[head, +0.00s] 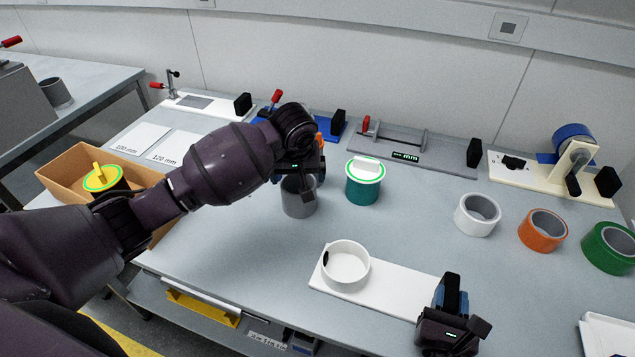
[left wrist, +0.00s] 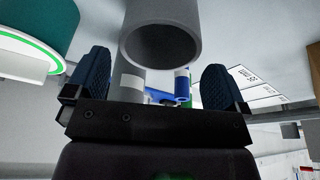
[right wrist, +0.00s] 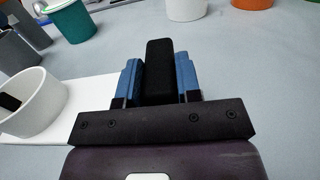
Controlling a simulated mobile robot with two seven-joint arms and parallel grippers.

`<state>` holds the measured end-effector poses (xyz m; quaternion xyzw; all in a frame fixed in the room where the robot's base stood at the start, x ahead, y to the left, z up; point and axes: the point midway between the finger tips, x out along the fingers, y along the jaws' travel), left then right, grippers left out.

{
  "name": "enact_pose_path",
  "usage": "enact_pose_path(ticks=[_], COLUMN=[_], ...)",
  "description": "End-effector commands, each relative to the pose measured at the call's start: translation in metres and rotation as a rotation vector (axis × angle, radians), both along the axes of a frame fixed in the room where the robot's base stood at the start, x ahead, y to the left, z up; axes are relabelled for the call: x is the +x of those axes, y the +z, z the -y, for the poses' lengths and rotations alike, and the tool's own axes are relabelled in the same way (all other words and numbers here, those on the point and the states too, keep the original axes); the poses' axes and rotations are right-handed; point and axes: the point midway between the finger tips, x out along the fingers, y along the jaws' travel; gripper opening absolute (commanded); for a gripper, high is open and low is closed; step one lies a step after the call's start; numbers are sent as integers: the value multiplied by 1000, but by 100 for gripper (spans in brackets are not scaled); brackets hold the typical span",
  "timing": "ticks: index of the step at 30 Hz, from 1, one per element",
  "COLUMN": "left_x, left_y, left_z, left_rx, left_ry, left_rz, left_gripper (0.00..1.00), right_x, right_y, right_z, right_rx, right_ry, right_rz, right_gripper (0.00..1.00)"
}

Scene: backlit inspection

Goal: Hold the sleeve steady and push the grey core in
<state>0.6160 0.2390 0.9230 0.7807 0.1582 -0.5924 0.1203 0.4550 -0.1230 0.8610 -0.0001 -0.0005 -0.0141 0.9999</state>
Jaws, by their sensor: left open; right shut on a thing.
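The grey core (head: 299,197), a hollow tube, stands on the bench under my left gripper (head: 308,180). In the left wrist view, the core (left wrist: 165,40) shows its open end between the two spread, blue-padded fingers of my left gripper (left wrist: 157,85). My left gripper is open; whether a pad touches the core is unclear. A white ring (head: 352,272), seemingly the sleeve or its holder, sits on a white plate (head: 395,290). My right gripper (head: 450,297) is shut on a black upright block (right wrist: 159,72) at the plate's right end.
A teal roll (head: 362,190) with a white-and-green top stands right of the core. White (head: 477,214), orange (head: 542,231) and green (head: 607,247) rolls stand at the right. A cardboard box (head: 65,170) is at the left. Fixtures line the back wall. The bench between core and plate is clear.

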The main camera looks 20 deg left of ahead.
Motion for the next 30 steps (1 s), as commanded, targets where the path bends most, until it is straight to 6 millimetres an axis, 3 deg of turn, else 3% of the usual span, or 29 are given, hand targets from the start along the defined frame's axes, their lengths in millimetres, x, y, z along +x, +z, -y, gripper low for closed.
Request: enact_pose_path(ticks=[6, 14, 20, 30], left_x=[-10, -15, -1, 11], left_y=[36, 59, 80, 79], left_z=[4, 7, 2, -7], left_rx=[0, 0, 30, 105], left_ry=[-1, 0, -2, -434], left_rz=[0, 1, 25, -122], left_gripper=[100, 100, 100, 100], right_x=[-2, -2, -2, -1], right_y=[-5, -5, -5, -5], right_z=[1, 1, 1, 1], right_rx=[-2, -2, -2, -2], right_ry=[0, 0, 0, -1], right_rz=[-10, -9, -9, -9], right_gripper=[3, 3, 3, 3])
